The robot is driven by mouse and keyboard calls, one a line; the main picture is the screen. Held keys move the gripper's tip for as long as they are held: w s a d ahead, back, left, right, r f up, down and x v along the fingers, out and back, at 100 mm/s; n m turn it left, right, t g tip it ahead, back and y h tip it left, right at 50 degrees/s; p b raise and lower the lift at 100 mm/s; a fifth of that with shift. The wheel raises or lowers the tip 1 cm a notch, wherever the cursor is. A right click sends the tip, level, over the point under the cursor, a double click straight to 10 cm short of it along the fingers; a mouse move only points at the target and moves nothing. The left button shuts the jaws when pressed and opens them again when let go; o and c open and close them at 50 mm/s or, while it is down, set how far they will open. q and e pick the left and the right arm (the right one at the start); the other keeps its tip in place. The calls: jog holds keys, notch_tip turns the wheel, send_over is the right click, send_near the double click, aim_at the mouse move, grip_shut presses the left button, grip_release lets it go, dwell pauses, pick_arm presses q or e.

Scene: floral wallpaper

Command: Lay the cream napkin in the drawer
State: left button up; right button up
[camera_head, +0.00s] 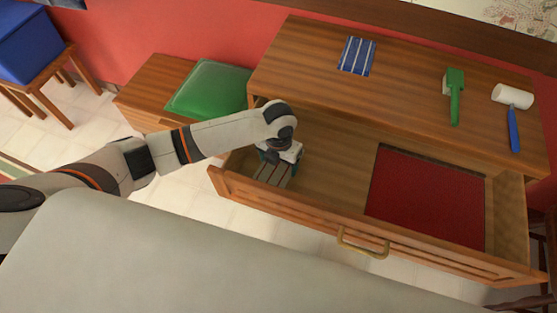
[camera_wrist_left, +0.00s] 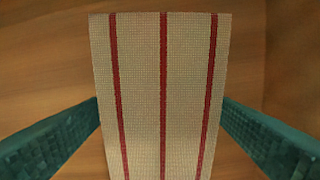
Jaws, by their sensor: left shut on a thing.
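The cream napkin (camera_wrist_left: 140,100) has thin red stripes. It lies between the two teal fingers of my left gripper in the left wrist view. In the head view the napkin (camera_head: 272,174) shows below my left gripper (camera_head: 277,160), inside the left end of the open drawer (camera_head: 335,172). My left gripper is shut on it. I cannot tell whether the napkin touches the drawer floor. The gripper hides its far part in the head view. My right gripper is not in view.
A dark red mat (camera_head: 425,198) covers the drawer's right part. On the top (camera_head: 400,90) lie a blue striped cloth (camera_head: 357,56), a green brush (camera_head: 454,95) and a white roller (camera_head: 512,97). A green cushion (camera_head: 208,88) is at left. The drawer's middle floor is bare.

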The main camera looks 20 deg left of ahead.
pick_arm(q)
jog(key=shift+f+b, duration=0.35)
jog(key=shift+f, duration=0.7)
dwell(0.4)
jog(key=o, duration=1)
jog(key=shift+r+p, duration=2.05)
jog(key=shift+p, duration=0.15)
jog(key=shift+r, duration=0.1)
notch_tip(320, 180, up, 10)
jog(key=p, duration=1)
